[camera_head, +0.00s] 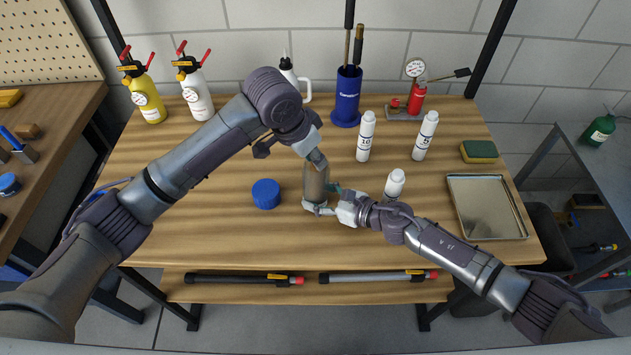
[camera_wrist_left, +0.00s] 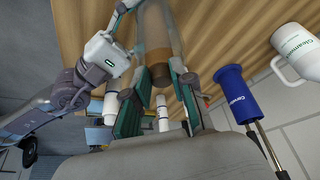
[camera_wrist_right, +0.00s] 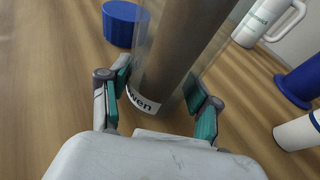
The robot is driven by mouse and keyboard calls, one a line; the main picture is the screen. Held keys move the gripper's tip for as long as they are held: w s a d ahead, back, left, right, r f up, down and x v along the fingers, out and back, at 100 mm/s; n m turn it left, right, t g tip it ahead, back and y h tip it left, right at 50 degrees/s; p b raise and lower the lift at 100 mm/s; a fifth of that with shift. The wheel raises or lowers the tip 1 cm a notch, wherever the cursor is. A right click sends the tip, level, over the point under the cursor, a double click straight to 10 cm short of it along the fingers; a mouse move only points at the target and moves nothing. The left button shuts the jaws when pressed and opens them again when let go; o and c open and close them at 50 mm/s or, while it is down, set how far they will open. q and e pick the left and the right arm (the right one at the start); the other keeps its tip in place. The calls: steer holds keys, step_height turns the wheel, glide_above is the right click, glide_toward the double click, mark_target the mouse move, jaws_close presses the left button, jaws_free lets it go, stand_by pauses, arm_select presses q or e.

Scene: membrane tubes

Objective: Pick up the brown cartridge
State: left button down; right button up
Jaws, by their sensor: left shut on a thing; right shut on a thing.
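The brown cartridge (camera_head: 316,180) stands inside a clear tube housing on the table. In the left wrist view the brown cartridge (camera_wrist_left: 158,62) shows its end between my fingers. My left gripper (camera_head: 316,158) comes from above and is shut on the cartridge's upper end. My right gripper (camera_head: 322,202) is shut around the lower part of the clear housing (camera_wrist_right: 205,55), low over the table. The right wrist view shows the dark cartridge (camera_wrist_right: 180,50) inside it and a white label at the bottom. Whether the cartridge has risen within the housing is hard to tell.
A blue cap (camera_head: 266,193) lies left of the housing. A white bottle (camera_head: 394,184) stands close behind my right gripper. Two more white bottles (camera_head: 366,137) (camera_head: 425,137), a blue holder (camera_head: 346,97) and a metal tray (camera_head: 487,208) are farther off.

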arm_select(q)
steer(key=shift+r, duration=0.15)
step_height(320, 180, up, 18)
stand_by(0.5)
arm_select(e)
steer(key=o, duration=0.9)
steer(key=shift+o, duration=0.2)
